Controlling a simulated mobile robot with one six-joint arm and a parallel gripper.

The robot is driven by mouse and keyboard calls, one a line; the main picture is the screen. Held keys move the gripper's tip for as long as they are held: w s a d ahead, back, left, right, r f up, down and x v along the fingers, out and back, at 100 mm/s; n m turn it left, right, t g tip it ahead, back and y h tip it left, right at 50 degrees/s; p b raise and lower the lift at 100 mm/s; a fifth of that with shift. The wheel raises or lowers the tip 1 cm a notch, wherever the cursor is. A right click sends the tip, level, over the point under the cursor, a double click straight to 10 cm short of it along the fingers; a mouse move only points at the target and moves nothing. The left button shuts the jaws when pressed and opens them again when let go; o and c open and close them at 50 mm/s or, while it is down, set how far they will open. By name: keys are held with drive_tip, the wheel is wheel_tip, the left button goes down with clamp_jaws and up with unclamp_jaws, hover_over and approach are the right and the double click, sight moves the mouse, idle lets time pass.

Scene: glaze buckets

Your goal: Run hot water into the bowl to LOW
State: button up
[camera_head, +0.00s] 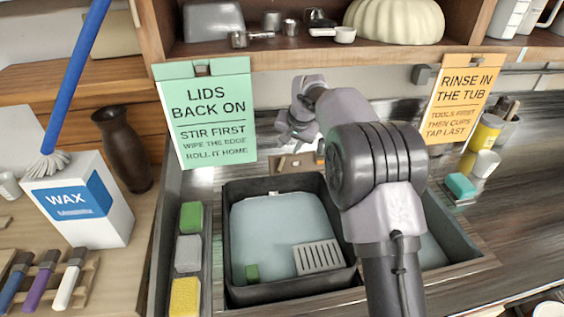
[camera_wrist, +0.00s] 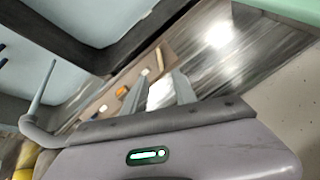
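In the head view, a dark tub (camera_head: 236,292) holds pale blue liquid (camera_head: 280,225) in the left part of the sink. A second basin (camera_head: 434,252) is partly hidden behind my arm. I cannot tell which is the bowl, and no LOW mark is readable. A wooden plate with small fittings (camera_head: 283,165) is behind the tub. In the wrist view it shows an orange piece (camera_wrist: 122,91) and pale pieces. A grey bent pipe, perhaps the spout (camera_wrist: 38,112), is at left. My gripper (camera_head: 287,133) is above the plate; in the wrist view its fingers (camera_wrist: 160,90) are apart and empty.
The right counter (camera_head: 520,200) has free room.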

sight(281, 164)
drive_tip(key=b+x, duration=0.2)
drive_tip(key=x, duration=1.2)
clamp_jaws()
